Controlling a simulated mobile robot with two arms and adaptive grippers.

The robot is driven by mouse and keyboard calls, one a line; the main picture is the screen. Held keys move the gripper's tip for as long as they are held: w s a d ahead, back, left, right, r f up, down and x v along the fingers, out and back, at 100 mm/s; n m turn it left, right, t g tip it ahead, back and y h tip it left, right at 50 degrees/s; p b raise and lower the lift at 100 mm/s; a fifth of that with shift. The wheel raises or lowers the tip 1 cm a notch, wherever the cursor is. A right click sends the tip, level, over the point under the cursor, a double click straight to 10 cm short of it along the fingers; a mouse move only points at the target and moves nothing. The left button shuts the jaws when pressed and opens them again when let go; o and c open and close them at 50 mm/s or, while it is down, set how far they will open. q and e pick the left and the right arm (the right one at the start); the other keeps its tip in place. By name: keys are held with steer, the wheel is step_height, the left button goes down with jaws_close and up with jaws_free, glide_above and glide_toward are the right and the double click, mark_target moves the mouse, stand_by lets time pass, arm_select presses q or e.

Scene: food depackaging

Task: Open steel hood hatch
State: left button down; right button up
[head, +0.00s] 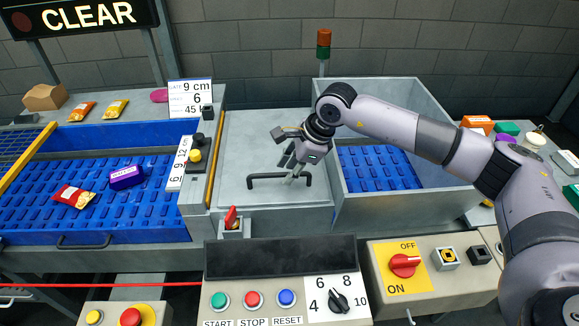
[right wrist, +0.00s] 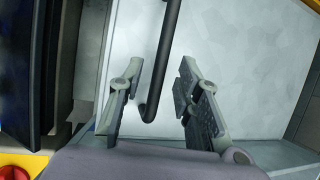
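The steel hood hatch (head: 240,150) is a light grey metal panel in the middle of the head view, lying closed over the machine. Its black bar handle (head: 262,177) runs across the lower part of the panel. My right gripper (head: 291,172) is just above the right part of the handle. In the right wrist view, the handle (right wrist: 168,55) passes between the two spread fingers of the gripper (right wrist: 160,100), with its bent end between them; neither finger visibly grips it. My left gripper is not in the head view.
A blue conveyor (head: 100,170) with a red packet (head: 73,196) and a purple box (head: 127,177) lies left. A grey-walled bin (head: 400,208) with a blue floor stands right.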

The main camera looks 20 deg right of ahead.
jaws_close()
stand_by(0.3)
stand_by(0.6)
